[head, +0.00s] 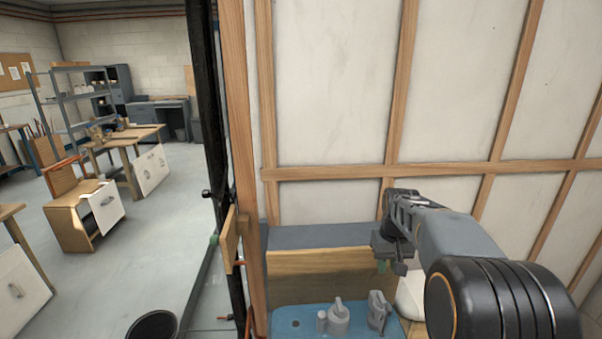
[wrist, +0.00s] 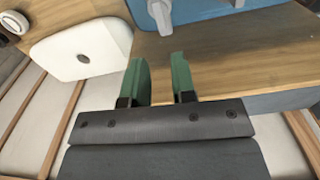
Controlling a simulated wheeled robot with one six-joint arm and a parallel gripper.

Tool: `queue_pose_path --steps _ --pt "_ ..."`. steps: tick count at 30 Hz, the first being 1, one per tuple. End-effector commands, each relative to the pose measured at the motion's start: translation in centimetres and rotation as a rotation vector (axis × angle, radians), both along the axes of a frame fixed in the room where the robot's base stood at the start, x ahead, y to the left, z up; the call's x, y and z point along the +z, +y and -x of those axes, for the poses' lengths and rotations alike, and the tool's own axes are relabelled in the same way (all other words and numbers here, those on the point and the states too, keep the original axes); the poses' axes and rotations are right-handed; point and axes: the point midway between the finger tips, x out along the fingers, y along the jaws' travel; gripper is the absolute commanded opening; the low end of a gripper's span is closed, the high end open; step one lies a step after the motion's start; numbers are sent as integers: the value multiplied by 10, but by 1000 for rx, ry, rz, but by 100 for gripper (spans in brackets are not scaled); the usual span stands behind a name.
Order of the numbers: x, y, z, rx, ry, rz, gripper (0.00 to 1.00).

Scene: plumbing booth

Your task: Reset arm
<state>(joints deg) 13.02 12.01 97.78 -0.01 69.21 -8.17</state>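My gripper (head: 388,262) hangs at the end of my arm, to the right of the middle in the head view, in front of the wood-framed wall. In the wrist view its two green fingers (wrist: 160,82) stand apart with a gap between them. Nothing is held between them. Below and beyond the fingers is a wooden cabinet surface (wrist: 222,62). In the head view my gripper partly covers the right end of the wooden cabinet front (head: 320,268).
A blue top (head: 295,323) with a grey faucet (head: 339,318) and other grey fittings is at the bottom. A white rounded basin (wrist: 82,48) is beside the cabinet. The stud wall (head: 335,80) stands close behind. A black bin (head: 152,327) and workbenches are on the left, with open floor between.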

Motion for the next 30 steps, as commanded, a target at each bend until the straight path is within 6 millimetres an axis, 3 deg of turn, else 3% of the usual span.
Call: queue_pose_path --steps 9,15,21,30 --pt "-11 57 108 -16 -155 17 24" --pt "-15 81 159 32 -248 18 24" --pt "-6 93 178 73 -315 16 24" --pt "2 98 179 90 -344 14 24"
